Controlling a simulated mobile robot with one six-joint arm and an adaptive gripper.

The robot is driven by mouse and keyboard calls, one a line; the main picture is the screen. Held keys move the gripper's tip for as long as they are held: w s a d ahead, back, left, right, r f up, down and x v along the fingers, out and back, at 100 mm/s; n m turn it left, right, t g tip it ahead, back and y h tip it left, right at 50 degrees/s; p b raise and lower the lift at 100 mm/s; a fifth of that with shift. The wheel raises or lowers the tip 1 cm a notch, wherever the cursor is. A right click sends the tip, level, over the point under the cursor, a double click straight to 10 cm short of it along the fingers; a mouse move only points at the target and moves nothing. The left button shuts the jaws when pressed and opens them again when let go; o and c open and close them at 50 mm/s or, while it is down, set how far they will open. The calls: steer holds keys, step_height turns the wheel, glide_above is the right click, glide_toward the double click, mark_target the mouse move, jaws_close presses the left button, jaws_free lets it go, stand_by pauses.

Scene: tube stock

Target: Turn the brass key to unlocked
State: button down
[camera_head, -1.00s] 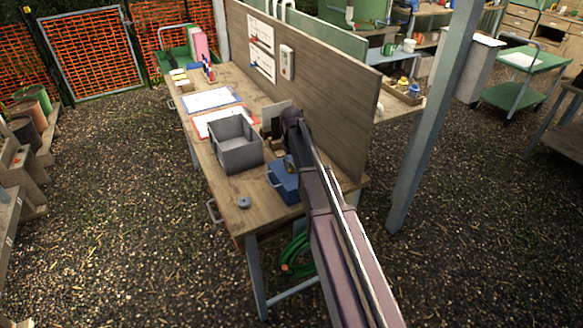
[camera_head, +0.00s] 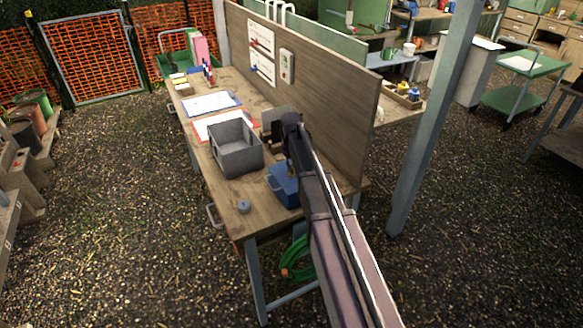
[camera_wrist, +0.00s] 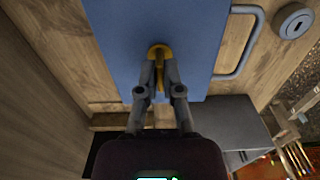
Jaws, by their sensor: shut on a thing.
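The brass key (camera_wrist: 159,49) stands out from the face of a blue box (camera_wrist: 125,30), with a round brass collar around its base. In the wrist view my gripper (camera_wrist: 160,68) has both fingers closed on the key from either side. The fingers hide much of the key, and I cannot tell its exact turn angle. In the head view the blue box (camera_head: 284,188) sits near the table's front right corner. My arm covers its right side there, and the fingertips are hidden.
A grey open bin (camera_head: 236,160) stands just left of the blue box on the wooden table (camera_head: 222,197). A small grey round piece with a slot (camera_head: 243,206) lies near the front edge. A wooden partition (camera_head: 335,110) rises behind.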

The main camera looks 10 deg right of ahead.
steer(key=shift+m, duration=0.4)
steer(key=m, duration=1.2)
steer(key=shift+m, duration=2.6)
steer(key=c, duration=0.8)
jaws_free()
